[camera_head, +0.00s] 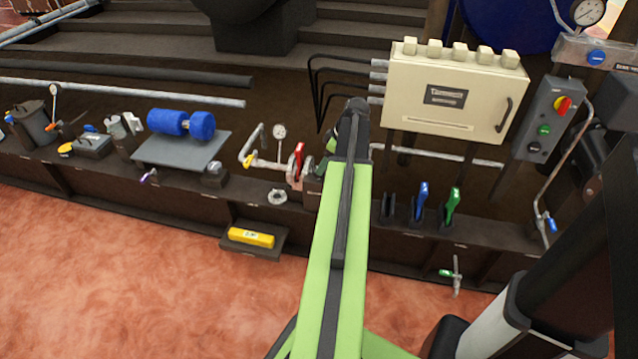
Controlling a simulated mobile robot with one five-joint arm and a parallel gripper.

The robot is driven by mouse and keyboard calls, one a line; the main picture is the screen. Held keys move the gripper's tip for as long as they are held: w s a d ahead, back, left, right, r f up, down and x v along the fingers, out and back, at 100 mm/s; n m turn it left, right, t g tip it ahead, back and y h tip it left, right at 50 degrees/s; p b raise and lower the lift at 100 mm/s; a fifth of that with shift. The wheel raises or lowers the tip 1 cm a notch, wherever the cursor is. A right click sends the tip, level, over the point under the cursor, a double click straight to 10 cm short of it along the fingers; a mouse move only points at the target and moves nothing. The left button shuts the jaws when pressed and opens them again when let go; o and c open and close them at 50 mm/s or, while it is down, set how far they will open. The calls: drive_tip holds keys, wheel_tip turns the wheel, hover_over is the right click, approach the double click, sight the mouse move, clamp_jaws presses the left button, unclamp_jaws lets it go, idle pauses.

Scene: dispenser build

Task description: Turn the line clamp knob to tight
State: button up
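My green arm reaches forward from the bottom centre to the dark bench. My gripper (354,108) is the dark end of the arm, in front of the cream control box's left side. Its fingers are not clear enough to show whether they are open or shut. I cannot surely pick out the line clamp knob. A pipe with a red lever (298,160) and a gauge (279,132) stands just left of the arm. A small green part (331,145) shows beside the arm's end, partly hidden by it. A small purple-handled part (149,176) sits on the bench's front edge, farther left.
The cream control box (440,97) stands right of the arm. Blue (423,192) and green (453,199) levers rise from the bench. A blue roller (180,123) lies on a grey plate at left. A yellow block (251,237) sits on a low shelf. The reddish floor is clear at left.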

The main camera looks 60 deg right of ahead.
drive_tip(key=b+x, duration=0.2)
drive_tip(key=x, duration=0.2)
drive_tip(key=shift+f+b, duration=0.15)
drive_tip(key=shift+b, duration=0.15)
